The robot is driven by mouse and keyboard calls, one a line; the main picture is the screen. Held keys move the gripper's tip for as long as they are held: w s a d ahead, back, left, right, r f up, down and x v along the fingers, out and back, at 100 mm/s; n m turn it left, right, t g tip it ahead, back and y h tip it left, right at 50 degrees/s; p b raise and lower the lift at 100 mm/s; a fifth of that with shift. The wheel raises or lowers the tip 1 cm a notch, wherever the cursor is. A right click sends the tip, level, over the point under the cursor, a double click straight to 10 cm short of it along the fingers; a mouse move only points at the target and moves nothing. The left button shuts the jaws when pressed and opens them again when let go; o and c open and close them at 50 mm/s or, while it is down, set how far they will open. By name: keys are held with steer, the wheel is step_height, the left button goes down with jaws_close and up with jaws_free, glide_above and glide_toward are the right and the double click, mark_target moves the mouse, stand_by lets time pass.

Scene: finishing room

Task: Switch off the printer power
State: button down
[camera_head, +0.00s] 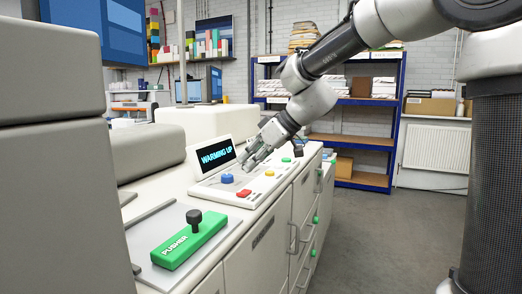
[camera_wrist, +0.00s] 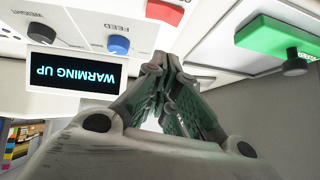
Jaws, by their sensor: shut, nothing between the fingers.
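The printer (camera_head: 262,228) is a long pale machine with a raised control panel (camera_head: 208,190). Its screen (camera_head: 217,156) reads "WARMING UP"; the screen (camera_wrist: 78,72) appears upside down in the wrist view. The panel carries a blue knob (camera_head: 227,178), a red button (camera_head: 243,193), and yellow and green buttons farther back. The wrist view shows the blue knob (camera_wrist: 118,45) by the word "FEED" and the red button (camera_wrist: 165,12). My gripper (camera_head: 244,163) is shut and empty, above the panel beside the screen. I cannot tell which control is the power switch.
A green block marked "PUSHER" (camera_head: 175,247) with a black knob lies on a grey plate at the near end. A large grey housing (camera_head: 55,180) fills the left. Blue shelving (camera_head: 362,178) stands behind. The floor at right (camera_head: 385,235) is clear.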

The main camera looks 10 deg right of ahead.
mark_target(244, 192)
steer(key=f, duration=0.2)
steer(key=a+f, duration=0.1)
steer(key=f, duration=0.1)
steer(key=shift+w+a, duration=0.1)
steer(key=shift+w, duration=0.05)
steer(key=shift+a+f, duration=0.1)
steer(key=shift+f, duration=0.6)
steer(key=shift+s+a+f, duration=0.1)
steer(key=shift+s+f, duration=0.1)
steer(key=shift+f, duration=0.1)
steer(key=shift+w, duration=0.1)
